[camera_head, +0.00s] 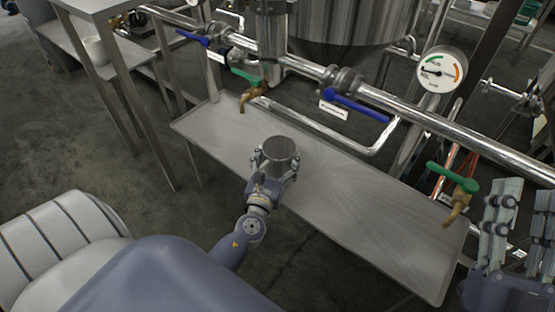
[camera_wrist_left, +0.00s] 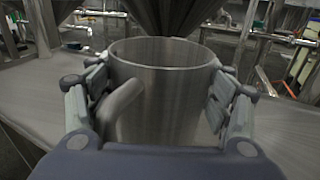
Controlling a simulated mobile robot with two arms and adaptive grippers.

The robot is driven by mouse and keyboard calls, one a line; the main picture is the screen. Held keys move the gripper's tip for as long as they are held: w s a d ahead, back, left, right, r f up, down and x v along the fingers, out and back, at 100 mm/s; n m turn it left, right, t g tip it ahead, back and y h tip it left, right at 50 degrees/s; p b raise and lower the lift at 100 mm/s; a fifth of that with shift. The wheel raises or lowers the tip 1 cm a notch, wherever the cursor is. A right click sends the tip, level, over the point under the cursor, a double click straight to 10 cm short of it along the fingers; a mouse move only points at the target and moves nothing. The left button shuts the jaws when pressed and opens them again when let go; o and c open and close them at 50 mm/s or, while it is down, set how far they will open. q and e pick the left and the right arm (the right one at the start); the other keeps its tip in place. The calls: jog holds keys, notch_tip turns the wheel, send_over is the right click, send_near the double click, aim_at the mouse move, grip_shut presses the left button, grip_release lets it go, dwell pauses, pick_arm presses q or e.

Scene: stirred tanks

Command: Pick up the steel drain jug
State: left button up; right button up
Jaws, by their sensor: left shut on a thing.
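The steel drain jug (camera_head: 281,151) is an open-topped metal cylinder over the left half of the steel tray shelf (camera_head: 350,200). My left gripper (camera_head: 276,165) is shut on the jug, with a finger on either side of its wall. In the left wrist view the jug (camera_wrist_left: 165,90) fills the middle, upright, with its handle (camera_wrist_left: 122,103) at the left. The fingers of my left gripper (camera_wrist_left: 160,110) press on both sides there. Whether the jug's base touches the shelf is hidden. My right gripper (camera_head: 510,235) is at the right edge, empty, with its fingers spread.
Brass taps with green handles stand behind the jug (camera_head: 250,90) and at the right (camera_head: 455,190). A steel pipe with blue valve levers (camera_head: 355,107) and a gauge (camera_head: 441,69) runs behind the shelf. A steel table (camera_head: 100,60) stands at the left. The shelf's right part is clear.

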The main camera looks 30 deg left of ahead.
aim_at(264, 163)
pick_arm(q)
jog(key=shift+r, duration=0.25)
jog(key=s+r, duration=0.1)
jog(key=s, duration=0.1)
jog(key=s+r+p, duration=0.1)
jog(key=s, duration=0.1)
jog(key=s+r+p, duration=0.1)
jog(key=s, duration=0.1)
jog(key=shift+s+a+r, duration=0.1)
jog(key=shift+s+r, duration=0.05)
jog(key=shift+r, duration=0.05)
jog(key=s+r, duration=0.1)
jog(key=s, duration=0.8)
jog(key=shift+s+a, duration=0.15)
jog(key=shift+s, duration=0.25)
pick_arm(e)
jog(key=w+f+g+h, duration=0.1)
jog(key=w+f+g, duration=0.2)
jog(key=f+g, duration=0.2)
notch_tip(264, 163, down, 3)
jog(key=shift+d+h, duration=0.15)
jog(key=shift+h, duration=0.15)
